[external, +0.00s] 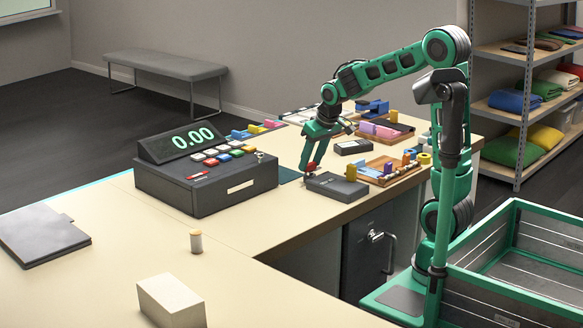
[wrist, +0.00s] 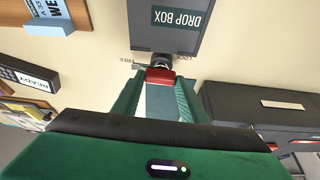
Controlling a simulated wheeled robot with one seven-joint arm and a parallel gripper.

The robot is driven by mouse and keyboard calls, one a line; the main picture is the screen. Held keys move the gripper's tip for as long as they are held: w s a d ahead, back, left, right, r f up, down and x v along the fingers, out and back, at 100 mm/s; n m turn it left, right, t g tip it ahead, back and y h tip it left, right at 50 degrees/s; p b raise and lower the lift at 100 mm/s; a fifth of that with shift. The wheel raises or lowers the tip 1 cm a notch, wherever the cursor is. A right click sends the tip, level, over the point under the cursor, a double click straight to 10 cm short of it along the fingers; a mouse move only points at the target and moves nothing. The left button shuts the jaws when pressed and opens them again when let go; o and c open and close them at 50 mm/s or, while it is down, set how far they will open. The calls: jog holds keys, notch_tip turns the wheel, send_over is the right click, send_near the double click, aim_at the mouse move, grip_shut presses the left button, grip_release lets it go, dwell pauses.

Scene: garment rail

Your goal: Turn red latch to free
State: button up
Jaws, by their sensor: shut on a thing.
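The red latch (wrist: 160,76) sits at the front edge of the dark grey drop box (wrist: 172,32), with a dark round pivot between them. My gripper (wrist: 158,84) is shut on the red latch, one green finger on each side. Small lettering lies left and right of the pivot, too small to read surely. In the external view the drop box (external: 338,187) lies on the counter, and my gripper (external: 309,172) points down at its left end. The red latch (external: 311,166) shows there as a small red spot, partly hidden by the fingers.
A cash register (external: 205,175) reading 0.00 stands left of my gripper. Wooden trays (external: 385,172) with small coloured items and a dark card device (external: 352,147) are behind the drop box.

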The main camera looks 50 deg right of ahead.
jog(key=shift+w+r, duration=0.15)
jog(key=o, duration=1)
jog(key=shift+o, duration=0.2)
jog(key=v, duration=1)
jog(key=shift+r, duration=0.2)
